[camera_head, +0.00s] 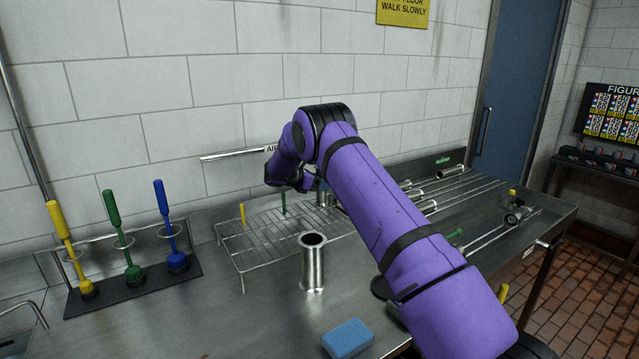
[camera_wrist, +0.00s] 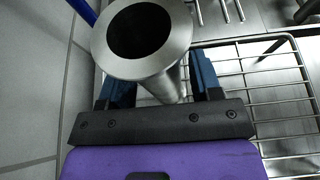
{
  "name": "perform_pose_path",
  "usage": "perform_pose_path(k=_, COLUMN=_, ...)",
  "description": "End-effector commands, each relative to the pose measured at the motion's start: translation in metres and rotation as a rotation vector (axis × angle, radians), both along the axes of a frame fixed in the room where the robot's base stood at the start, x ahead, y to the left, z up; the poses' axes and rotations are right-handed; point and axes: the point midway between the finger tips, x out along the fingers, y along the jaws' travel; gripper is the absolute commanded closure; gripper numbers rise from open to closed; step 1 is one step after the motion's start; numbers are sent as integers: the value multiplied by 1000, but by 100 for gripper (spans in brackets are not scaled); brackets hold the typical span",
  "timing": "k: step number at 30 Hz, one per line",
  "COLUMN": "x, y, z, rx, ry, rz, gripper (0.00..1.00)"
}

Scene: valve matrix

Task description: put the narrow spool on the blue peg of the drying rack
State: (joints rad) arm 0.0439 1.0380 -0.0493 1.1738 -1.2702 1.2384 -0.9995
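A flanged steel spool (camera_wrist: 172,80) sits between the two fingers of my gripper (camera_wrist: 162,88) in the wrist view. The fingers appear closed on its barrel below the wide flange, and I take it for the narrow spool. The blue peg (camera_wrist: 83,11) shows at the top left of the wrist view, beside the flange and apart from it. The wire drying rack (camera_head: 262,246) stands by the wall, with a yellow peg (camera_head: 242,213) and a green peg (camera_head: 284,203). In the head view my arm hides the blue peg and most of the gripper.
Another steel spool (camera_head: 313,265) stands upright before the rack. A blue sponge (camera_head: 348,338) lies near the front. Yellow, green and blue brushes (camera_head: 122,235) stand in a holder at left. Metal tubes and rods (camera_head: 455,190) lie at right. Bare bench shows left of the spool.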

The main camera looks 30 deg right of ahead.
Motion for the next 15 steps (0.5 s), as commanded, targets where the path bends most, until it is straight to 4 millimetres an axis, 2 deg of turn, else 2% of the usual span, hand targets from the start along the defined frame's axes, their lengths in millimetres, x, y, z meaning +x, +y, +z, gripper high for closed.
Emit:
perform_pose_path(k=11, x=0, y=0, z=4, rx=1, ry=-1, rz=0, gripper=34)
perform_pose_path(k=15, x=0, y=15, z=10, rx=0, ry=-2, rz=4, gripper=34)
